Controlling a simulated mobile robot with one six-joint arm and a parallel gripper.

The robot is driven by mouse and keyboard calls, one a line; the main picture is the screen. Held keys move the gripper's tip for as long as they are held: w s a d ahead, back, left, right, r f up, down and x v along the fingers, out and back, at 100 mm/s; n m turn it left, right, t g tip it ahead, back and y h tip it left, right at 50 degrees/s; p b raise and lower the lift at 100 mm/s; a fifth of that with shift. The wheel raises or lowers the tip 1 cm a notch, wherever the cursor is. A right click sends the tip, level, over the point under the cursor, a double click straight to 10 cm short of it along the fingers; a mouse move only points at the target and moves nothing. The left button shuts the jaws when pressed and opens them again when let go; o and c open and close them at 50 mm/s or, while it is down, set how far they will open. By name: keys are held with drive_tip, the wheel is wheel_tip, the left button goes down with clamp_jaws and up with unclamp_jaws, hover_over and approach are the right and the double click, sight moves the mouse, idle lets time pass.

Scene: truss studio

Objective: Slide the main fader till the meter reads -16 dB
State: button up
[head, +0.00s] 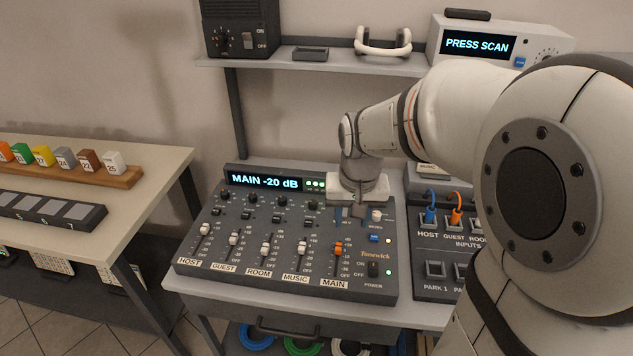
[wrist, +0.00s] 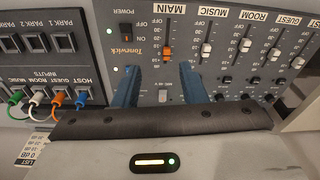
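The mixer (head: 225,262) has a display (head: 265,181) reading "MAIN -20 dB". The orange main fader cap (head: 338,248) sits in the rightmost slot, above the MAIN label; it also shows in the wrist view (wrist: 167,53). My gripper (head: 350,216) is over the mixer's upper right, behind the fader in the head view. In the wrist view my gripper (wrist: 158,68) is open, its two blue fingers apart. The orange cap shows just beyond the gap between the fingertips. I see no contact. The wrist hides part of the panel.
Several white-capped faders, such as the MUSIC fader (head: 302,248), stand left of the main one. The power switch (head: 372,269) is close on the right. A patch panel (head: 436,269) with cables lies further right. A shelf (head: 320,67) runs above the mixer.

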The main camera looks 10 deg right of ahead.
drive_tip(key=m+g+b, duration=0.1)
drive_tip(key=b, duration=0.1)
hover_over(339, 246)
wheel_tip(339, 246, down, 10)
drive_tip(key=shift+s+f, duration=0.1)
drive_tip(key=shift+s, duration=0.05)
drive_tip(key=shift+f+m, duration=0.3)
drive_tip(key=shift+f, duration=0.45)
wheel_tip(339, 246, down, 7)
drive_tip(key=shift+r+p, duration=0.15)
drive_tip(key=shift+p, duration=0.25)
drive_tip(key=shift+c, duration=0.2)
clamp_jaws()
